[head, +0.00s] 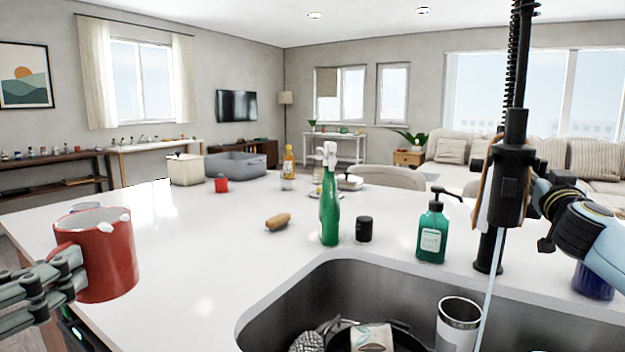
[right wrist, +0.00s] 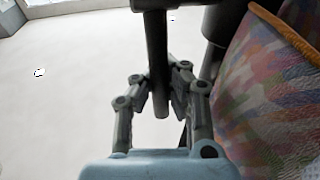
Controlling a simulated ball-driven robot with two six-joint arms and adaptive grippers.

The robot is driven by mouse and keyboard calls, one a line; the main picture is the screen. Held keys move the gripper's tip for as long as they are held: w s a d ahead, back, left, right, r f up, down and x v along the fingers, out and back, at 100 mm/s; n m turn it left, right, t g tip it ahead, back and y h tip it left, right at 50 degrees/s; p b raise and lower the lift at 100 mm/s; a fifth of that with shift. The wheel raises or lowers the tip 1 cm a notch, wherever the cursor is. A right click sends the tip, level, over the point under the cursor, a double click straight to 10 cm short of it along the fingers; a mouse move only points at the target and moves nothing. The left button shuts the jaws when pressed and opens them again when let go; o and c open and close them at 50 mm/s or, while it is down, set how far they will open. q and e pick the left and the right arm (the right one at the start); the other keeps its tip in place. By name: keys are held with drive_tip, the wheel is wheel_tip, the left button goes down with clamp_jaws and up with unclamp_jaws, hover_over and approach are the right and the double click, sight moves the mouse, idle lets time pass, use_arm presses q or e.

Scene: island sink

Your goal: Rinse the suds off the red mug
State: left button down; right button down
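The red mug (head: 107,256) is at the left of the head view, above the counter and left of the sink (head: 300,306). White suds sit at its rim. My left gripper (head: 74,268) is shut on the mug at its handle side. The black faucet (head: 513,165) stands at the right, and a thin water stream (head: 489,285) runs from it into the sink. In the right wrist view, the fingers of my right gripper (right wrist: 160,93) close around a dark bar (right wrist: 156,45), seemingly the faucet lever. In the head view the faucet hides those fingertips.
In the sink are a steel tumbler (head: 459,322), a dark pan and a cloth. A green spray bottle (head: 329,205), black jar (head: 364,229) and green soap bottle (head: 432,233) stand behind it. A patterned cloth (right wrist: 265,95) hangs beside my right gripper. The counter's left middle is clear.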

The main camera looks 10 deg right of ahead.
drive_tip(key=shift+f, duration=0.1)
drive_tip(key=c, duration=1.3)
unclamp_jaws()
drive_tip(key=shift+o, duration=0.2)
drive_tip(key=shift+s, duration=0.1)
drive_tip(key=v, duration=1.2)
